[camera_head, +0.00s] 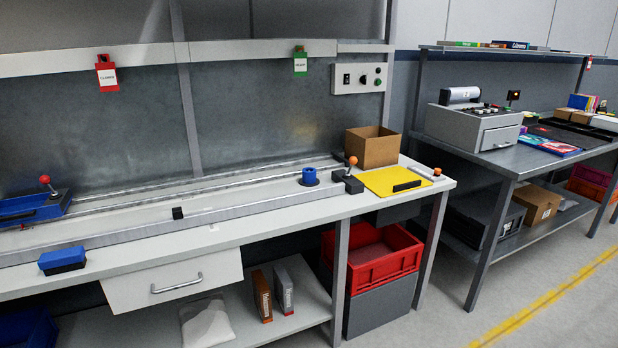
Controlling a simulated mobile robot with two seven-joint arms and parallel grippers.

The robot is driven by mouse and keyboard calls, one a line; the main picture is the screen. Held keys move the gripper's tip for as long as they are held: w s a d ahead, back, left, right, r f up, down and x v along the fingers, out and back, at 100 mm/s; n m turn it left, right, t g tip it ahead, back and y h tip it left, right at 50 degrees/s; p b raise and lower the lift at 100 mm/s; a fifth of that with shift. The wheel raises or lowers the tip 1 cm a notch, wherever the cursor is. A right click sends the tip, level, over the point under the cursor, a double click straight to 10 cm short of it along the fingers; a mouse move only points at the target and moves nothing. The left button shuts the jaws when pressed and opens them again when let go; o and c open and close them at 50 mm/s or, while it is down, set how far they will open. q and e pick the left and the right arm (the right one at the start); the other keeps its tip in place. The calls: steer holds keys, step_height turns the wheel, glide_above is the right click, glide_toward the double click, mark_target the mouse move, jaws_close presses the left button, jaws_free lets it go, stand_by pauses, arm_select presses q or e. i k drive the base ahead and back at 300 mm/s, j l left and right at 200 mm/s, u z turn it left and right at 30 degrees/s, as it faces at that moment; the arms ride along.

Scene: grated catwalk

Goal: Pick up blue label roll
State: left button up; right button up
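Neither of my grippers shows in the head view.
A yellow mat (395,181) lies to the right. A blue block (62,259) lies at the bench's left front. A red crate (375,268) is below. Clear floor lies at the right front.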

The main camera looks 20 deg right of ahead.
mark_target(308, 176)
steer(key=u, duration=0.3)
steer(key=i+l+u, duration=0.1)
steer(key=l+u, duration=0.6)
steer(key=l, duration=0.15)
steer(key=l+u, duration=0.35)
steer(key=l, duration=1.55)
